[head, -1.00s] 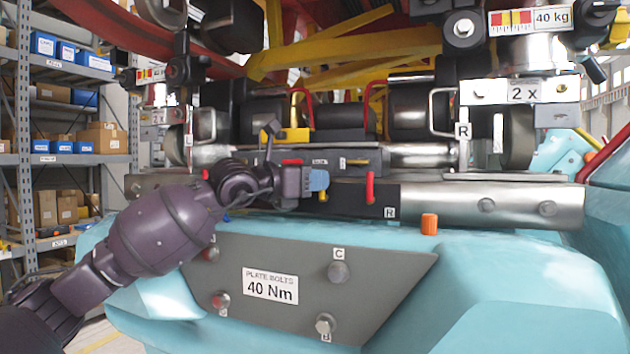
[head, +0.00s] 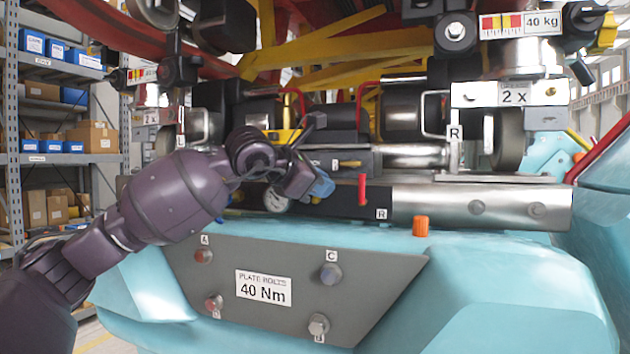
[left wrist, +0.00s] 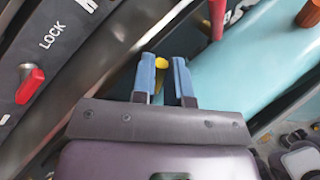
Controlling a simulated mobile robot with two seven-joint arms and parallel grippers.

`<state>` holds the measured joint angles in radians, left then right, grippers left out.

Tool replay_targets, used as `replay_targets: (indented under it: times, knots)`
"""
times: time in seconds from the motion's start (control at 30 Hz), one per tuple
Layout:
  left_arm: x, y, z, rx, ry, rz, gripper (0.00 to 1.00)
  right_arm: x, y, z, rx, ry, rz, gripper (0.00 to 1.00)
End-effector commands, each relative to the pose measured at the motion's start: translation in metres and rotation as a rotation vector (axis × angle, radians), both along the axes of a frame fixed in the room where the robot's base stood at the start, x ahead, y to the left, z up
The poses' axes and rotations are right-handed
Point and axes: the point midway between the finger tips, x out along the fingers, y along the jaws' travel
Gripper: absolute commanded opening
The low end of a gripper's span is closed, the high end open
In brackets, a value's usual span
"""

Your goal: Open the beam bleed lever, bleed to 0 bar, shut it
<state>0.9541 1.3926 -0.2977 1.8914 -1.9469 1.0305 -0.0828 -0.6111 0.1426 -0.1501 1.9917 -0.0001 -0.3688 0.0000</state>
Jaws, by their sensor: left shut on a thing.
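My left gripper (head: 321,186) reaches in from the left to the front of the dark beam block (head: 340,200). Its blue fingers (left wrist: 164,82) are shut on a small yellow piece, which looks like the bleed lever (left wrist: 161,63). My right gripper is not in view.
A red handle (head: 362,189) stands just right of the gripper. Another red handle (left wrist: 30,86) is by the LOCK label. An orange cap (head: 420,226) sits on the turquoise body (head: 500,270). The grey bolt plate (head: 300,285) lies below.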

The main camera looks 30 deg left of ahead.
Motion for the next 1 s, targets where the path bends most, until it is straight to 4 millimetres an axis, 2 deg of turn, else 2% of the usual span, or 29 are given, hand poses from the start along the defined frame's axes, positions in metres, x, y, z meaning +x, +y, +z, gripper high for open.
replay_targets:
  times: [0.6, 1.0]
  knots:
    - [0.004, -0.017, -0.014, 0.56, 0.133, -0.002, 0.0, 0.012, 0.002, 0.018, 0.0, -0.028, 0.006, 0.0]
    - [0.005, -0.021, -0.024, 0.8, 0.191, -0.001, 0.0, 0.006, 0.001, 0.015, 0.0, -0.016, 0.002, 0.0]
